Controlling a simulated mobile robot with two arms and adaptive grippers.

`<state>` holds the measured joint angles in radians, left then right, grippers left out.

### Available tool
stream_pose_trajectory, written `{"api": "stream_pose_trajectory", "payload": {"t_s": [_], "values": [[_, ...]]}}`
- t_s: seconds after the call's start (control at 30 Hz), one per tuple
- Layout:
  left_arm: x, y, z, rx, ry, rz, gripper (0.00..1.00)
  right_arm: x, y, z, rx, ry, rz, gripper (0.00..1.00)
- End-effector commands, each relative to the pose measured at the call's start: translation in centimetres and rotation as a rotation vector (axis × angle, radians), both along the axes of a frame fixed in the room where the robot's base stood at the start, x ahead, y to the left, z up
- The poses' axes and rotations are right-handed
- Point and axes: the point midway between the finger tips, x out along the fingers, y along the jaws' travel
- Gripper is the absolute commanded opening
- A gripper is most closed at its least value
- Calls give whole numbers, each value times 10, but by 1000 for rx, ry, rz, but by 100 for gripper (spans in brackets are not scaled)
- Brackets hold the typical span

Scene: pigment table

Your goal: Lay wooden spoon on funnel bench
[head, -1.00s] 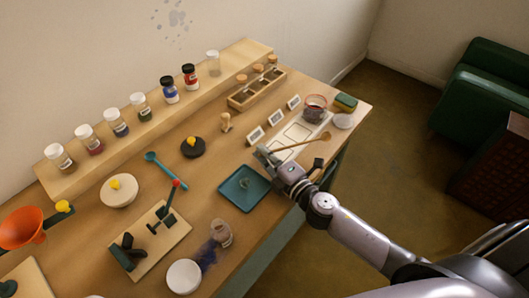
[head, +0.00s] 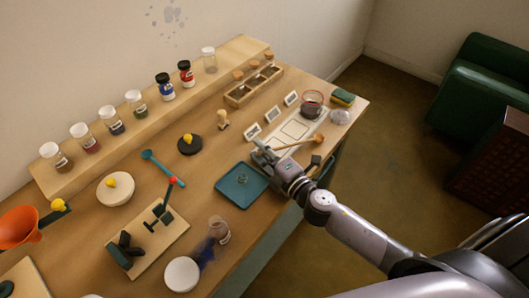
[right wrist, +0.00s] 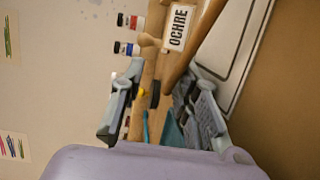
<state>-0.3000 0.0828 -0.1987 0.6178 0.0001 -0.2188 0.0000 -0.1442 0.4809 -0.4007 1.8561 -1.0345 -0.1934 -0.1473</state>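The wooden spoon (head: 298,145) lies slanted over the white tray at the right of the table, bowl end to the right. My right gripper (head: 263,151) is at its handle end. In the right wrist view the brown spoon handle (right wrist: 196,42) runs down between the spread fingers (right wrist: 165,82), which look apart from it. The orange funnel (head: 20,227) is at the far left of the table. A pale board (head: 27,278) lies below it; I cannot tell which surface is the funnel bench. My left gripper is not in view.
A teal tray (head: 241,185) lies just left of my right wrist. White label cards (head: 272,115), a red-rimmed bowl (head: 312,104) and a sponge (head: 342,97) are near the spoon. A glass jar (head: 219,230) stands near the front edge. Several pigment jars line the back shelf (head: 150,118).

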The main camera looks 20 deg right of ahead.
Motion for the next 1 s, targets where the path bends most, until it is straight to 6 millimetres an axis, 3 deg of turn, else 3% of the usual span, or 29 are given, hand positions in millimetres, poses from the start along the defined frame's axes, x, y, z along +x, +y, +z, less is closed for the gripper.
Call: {"api": "stream_pose_trajectory", "payload": {"t_s": [0.17,0.7,1.0], "values": [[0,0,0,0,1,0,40,-12,-3,0,3,2,0,29],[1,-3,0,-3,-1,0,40,-97,-28,7,4,2,-2,29],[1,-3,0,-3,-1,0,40,-114,-34,9,0,0,-1,29]]}}
